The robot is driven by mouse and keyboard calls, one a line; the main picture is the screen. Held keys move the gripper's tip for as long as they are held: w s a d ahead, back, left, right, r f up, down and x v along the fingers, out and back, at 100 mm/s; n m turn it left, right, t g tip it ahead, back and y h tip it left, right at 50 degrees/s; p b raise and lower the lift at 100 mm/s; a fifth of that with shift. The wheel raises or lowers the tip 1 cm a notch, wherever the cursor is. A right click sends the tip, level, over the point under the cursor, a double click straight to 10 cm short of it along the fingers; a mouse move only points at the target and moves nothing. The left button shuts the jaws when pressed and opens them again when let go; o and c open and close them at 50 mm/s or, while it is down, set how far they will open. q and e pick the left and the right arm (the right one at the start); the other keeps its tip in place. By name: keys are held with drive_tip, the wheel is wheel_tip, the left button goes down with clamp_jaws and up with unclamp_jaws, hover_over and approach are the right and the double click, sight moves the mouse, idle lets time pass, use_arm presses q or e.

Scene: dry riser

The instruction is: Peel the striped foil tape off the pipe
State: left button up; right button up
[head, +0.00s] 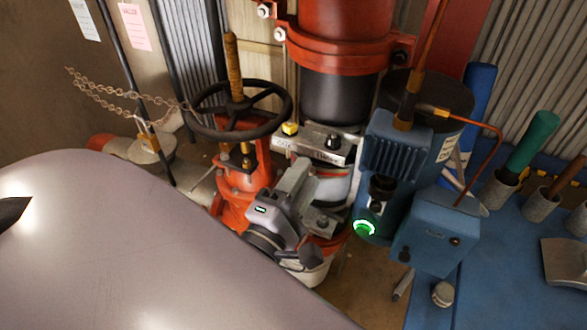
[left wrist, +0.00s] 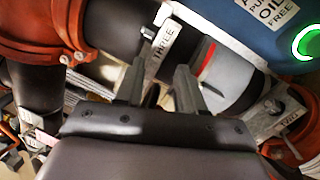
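The pipe (head: 335,97) runs down upright in the middle of the head view. Below a metal clamp it carries a pale grey band (head: 333,187), which I take to be the foil tape. In the left wrist view this band (left wrist: 228,72) has a red edge; I cannot make out other stripes or a loose end. My left gripper (head: 314,198) is at the pipe beside the band. In the left wrist view its two fingers (left wrist: 162,72) stand apart, pointing at the pipe. I cannot tell whether they touch it.
Metal clamps (head: 315,145) sit above and below the band, with tags in the left wrist view, one reading THREE (left wrist: 166,45). A black handwheel (head: 270,122) on a red valve stands close left. A blue pump unit (head: 435,235) with a green light crowds the right.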

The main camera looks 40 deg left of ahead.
sight(311, 172)
use_arm(q)
drive_tip(key=a+n+y, duration=0.1)
drive_tip(key=n, duration=0.1)
drive_tip(key=a+r+n+g, duration=0.1)
drive_tip(key=n, duration=0.1)
drive_tip(key=n+g+y, duration=0.1)
drive_tip(key=n, duration=0.2)
drive_tip(key=shift+a+r+y, duration=0.3)
drive_tip(key=shift+a, duration=0.1)
drive_tip(key=n, duration=0.1)
drive_tip(key=n+g, duration=0.1)
drive_tip(key=n, duration=0.1)
drive_tip(key=shift+s+a+p, duration=0.15)
drive_tip(key=shift+a+p, duration=0.1)
drive_tip(key=shift+p, duration=0.15)
drive_tip(key=shift+w+d+f+n+g+h+p, duration=0.25)
drive_tip(key=shift+w+f+n+g+h, duration=0.45)
drive_tip(key=shift+w+f+n+g, duration=0.5)
drive_tip(key=shift+w+d+f+n+g+h+p, duration=0.25)
drive_tip(key=shift+w+f+n+g+h, duration=0.5)
drive_tip(key=shift+w+f+n, duration=0.75)
drive_tip(key=shift+s+r, duration=0.1)
drive_tip(key=shift+s, duration=0.05)
clamp_jaws()
drive_tip(key=shift+s+d, duration=0.1)
drive_tip(key=shift+s, duration=0.05)
